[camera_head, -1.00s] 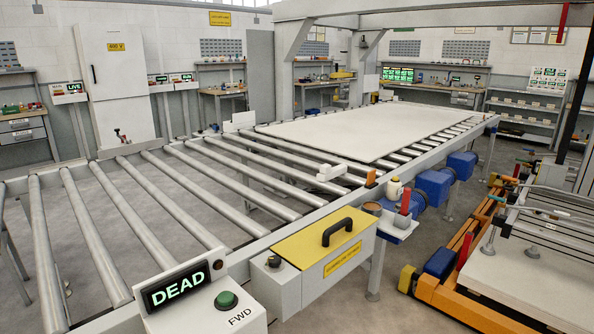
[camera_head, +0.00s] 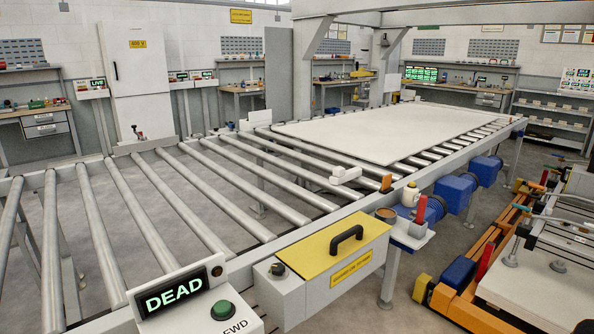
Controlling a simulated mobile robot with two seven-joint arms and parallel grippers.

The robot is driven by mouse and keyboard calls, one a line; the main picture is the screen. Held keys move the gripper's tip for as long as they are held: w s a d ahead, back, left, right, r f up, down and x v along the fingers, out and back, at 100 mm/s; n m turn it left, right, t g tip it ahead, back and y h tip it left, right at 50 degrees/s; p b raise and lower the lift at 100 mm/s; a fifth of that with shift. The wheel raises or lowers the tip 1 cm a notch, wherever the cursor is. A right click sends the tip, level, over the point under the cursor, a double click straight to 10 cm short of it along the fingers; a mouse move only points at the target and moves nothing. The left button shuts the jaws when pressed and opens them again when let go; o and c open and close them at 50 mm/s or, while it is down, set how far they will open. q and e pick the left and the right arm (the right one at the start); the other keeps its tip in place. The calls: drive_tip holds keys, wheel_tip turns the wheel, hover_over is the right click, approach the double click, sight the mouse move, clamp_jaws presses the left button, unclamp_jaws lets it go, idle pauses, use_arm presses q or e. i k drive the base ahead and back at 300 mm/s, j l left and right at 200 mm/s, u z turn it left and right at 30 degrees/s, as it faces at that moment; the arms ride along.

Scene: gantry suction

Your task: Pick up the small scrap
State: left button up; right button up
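I cannot pick out a small scrap with certainty. A small white block-like piece (camera_head: 345,175) lies at the near edge of the roller conveyor (camera_head: 205,199), and a small orange piece (camera_head: 386,183) stands just right of it. A large pale sheet (camera_head: 395,130) lies flat on the far rollers. Neither of my grippers is in view.
A box with a yellow lid and black handle (camera_head: 346,236) sits against the conveyor's near side. A control box with a green button and a "DEAD" display (camera_head: 180,291) stands at the front. An orange-framed rig (camera_head: 480,268) stands right. Grey floor (camera_head: 400,314) shows between them.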

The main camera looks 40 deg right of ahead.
sight(339, 172)
drive_tip(key=l+u, duration=0.35)
drive_tip(key=k+l+u, duration=0.1)
drive_tip(key=l+u, duration=0.2)
drive_tip(key=l, duration=0.2)
drive_tip(key=k+l+u, duration=0.15)
drive_tip(key=l, duration=0.15)
drive_tip(key=l+u, duration=0.1)
drive_tip(key=l, duration=0.2)
drive_tip(key=k+l+u, duration=0.15)
drive_tip(key=l, duration=0.15)
drive_tip(key=k+l, duration=0.1)
drive_tip(key=l, duration=0.2)
drive_tip(key=k+l+u, duration=0.1)
drive_tip(key=l, duration=0.2)
drive_tip(key=k+l, duration=0.15)
drive_tip(key=l, duration=0.15)
